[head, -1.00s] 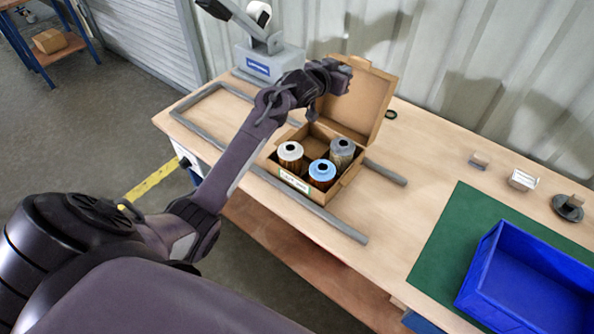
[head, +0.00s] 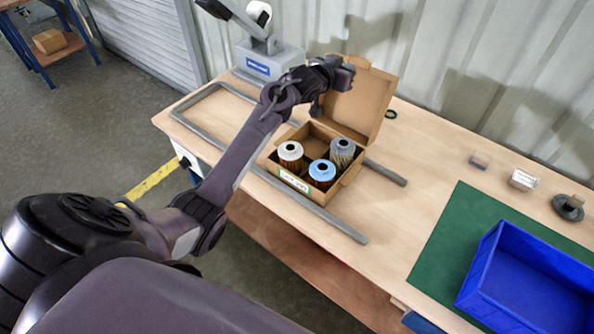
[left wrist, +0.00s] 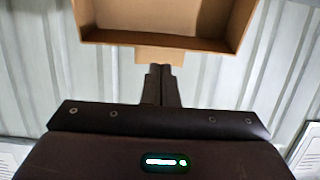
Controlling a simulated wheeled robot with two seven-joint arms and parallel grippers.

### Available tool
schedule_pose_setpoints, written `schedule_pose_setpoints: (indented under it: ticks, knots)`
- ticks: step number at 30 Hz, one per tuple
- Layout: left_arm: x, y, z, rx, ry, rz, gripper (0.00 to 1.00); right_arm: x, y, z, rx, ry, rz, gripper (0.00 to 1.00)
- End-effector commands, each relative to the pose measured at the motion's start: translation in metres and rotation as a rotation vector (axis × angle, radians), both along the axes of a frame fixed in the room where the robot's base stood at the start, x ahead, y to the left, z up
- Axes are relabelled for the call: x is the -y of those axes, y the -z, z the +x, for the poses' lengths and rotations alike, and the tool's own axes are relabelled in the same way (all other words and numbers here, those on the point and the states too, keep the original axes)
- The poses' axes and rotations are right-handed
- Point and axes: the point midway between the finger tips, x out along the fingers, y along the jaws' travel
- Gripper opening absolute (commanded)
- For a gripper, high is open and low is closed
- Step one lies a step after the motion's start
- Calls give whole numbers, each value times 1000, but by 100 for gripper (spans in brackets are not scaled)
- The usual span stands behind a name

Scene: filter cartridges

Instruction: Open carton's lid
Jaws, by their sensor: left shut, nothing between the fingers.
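The cardboard carton (head: 322,198) stands on the workbench with its lid (head: 367,103) raised, standing up and leaning back at the rear. Three filter cartridges are inside: a white-topped one (head: 290,151), a blue-topped one (head: 322,171) and a grey one (head: 342,150). My left gripper (head: 345,75) is at the upper left part of the lid, above the carton. In the left wrist view its shut fingers (left wrist: 162,75) point at the lid's edge (left wrist: 160,42), with nothing between them. I cannot tell whether they touch the lid. My right gripper is not in view.
Grey rails (head: 310,210) frame the carton's place on the wooden bench (head: 415,150). A blue bin (head: 525,285) stands on a green mat (head: 445,235) at right. Small parts (head: 522,180) lie near the corrugated wall. A grey device (head: 268,60) stands behind left.

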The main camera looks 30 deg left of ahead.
Motion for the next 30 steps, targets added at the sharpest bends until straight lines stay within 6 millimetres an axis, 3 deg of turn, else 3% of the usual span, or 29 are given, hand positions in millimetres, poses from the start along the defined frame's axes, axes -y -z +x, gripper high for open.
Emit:
schedule_pose_setpoints:
  ticks: [7,30]
  knots:
    - [-1,-2,-7,-2,-1,0,0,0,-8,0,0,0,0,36]
    - [-7,-2,-83,-2,0,0,0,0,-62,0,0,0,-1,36]
